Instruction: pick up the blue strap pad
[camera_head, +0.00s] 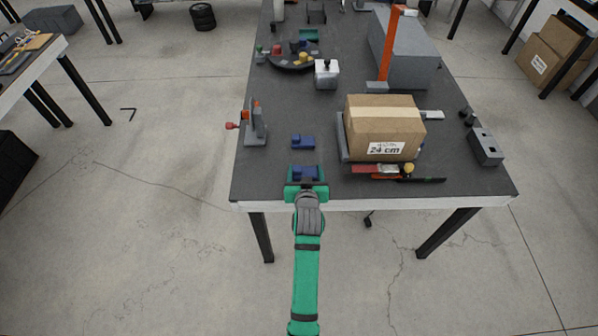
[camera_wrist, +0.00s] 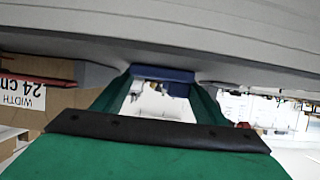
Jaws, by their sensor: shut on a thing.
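My gripper (camera_head: 306,182) is at the near edge of the dark table, with its green fingers to either side of a small blue strap pad (camera_head: 305,173). In the wrist view the blue pad (camera_wrist: 163,75) spans the gap between the two green fingertips (camera_wrist: 161,80), and the gripper is shut on it. Whether the pad touches the table is hard to tell. A second, similar blue piece (camera_head: 302,142) lies on the table just beyond my gripper.
A cardboard box (camera_head: 384,127) marked 24 cm stands right of my gripper, with red and black tools (camera_head: 385,171) in front of it. A grey clamp-like fixture (camera_head: 256,124) stands to the left. A white-and-grey block (camera_head: 326,74) is farther back. The table's front left is bare.

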